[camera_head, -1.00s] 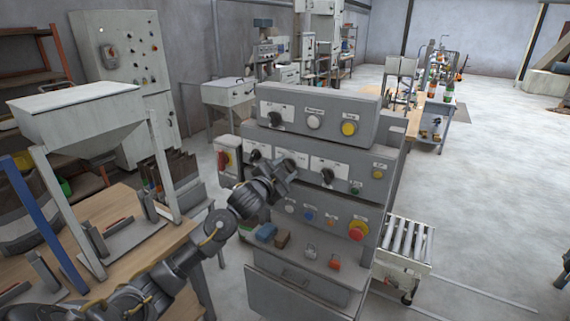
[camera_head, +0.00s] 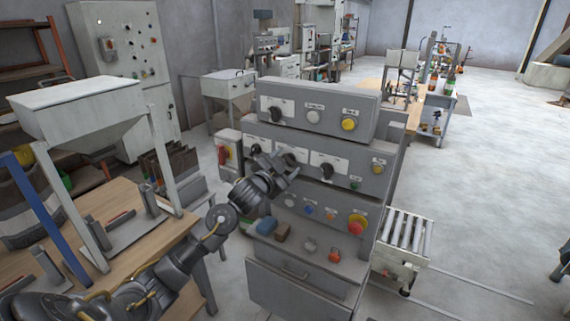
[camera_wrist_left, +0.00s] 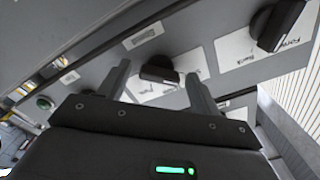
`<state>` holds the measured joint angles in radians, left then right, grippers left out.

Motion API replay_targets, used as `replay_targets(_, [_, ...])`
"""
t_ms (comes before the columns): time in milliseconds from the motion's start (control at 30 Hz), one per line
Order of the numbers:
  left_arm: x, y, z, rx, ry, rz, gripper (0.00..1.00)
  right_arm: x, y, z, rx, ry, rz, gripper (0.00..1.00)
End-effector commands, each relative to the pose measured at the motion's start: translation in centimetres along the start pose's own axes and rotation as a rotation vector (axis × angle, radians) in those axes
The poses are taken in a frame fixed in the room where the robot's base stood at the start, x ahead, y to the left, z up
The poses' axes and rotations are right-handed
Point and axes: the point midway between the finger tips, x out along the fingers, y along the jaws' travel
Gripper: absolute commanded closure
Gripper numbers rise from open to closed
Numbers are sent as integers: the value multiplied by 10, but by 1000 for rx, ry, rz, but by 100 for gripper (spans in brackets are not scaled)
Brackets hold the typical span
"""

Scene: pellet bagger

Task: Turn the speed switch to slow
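The grey control panel (camera_head: 318,94) stands at the middle of the head view with rows of knobs and buttons. My left gripper (camera_head: 288,168) is in front of its second row and hides part of it. In the left wrist view, my left gripper (camera_wrist_left: 158,80) is open, with a finger on each side of a black rotary knob (camera_wrist_left: 158,70) on a white label plate. Its lettering is too small to read surely, so I cannot confirm it is the speed switch. Contact is not clear. My right gripper is not in view.
Another black knob (camera_wrist_left: 278,24) sits to the right in the wrist view. A red emergency stop (camera_head: 357,225) is lower on the panel. A wooden table (camera_head: 108,207) with a hopper (camera_head: 85,118) is at left, a roller conveyor (camera_head: 405,236) at right.

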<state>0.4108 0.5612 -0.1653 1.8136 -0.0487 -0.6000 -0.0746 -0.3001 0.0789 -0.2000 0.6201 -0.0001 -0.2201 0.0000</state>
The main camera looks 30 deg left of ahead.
Motion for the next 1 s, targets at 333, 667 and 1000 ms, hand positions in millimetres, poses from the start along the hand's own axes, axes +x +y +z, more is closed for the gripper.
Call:
replay_targets(333, [-4, 1, 1, 2, 0, 0, 35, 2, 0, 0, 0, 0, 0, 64])
replay_targets(667, [-61, 2, 3, 4, 2, 1, 35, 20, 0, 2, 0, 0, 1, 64])
replay_targets(1000, [-105, 1, 1, 2, 0, 1, 35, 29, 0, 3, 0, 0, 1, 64])
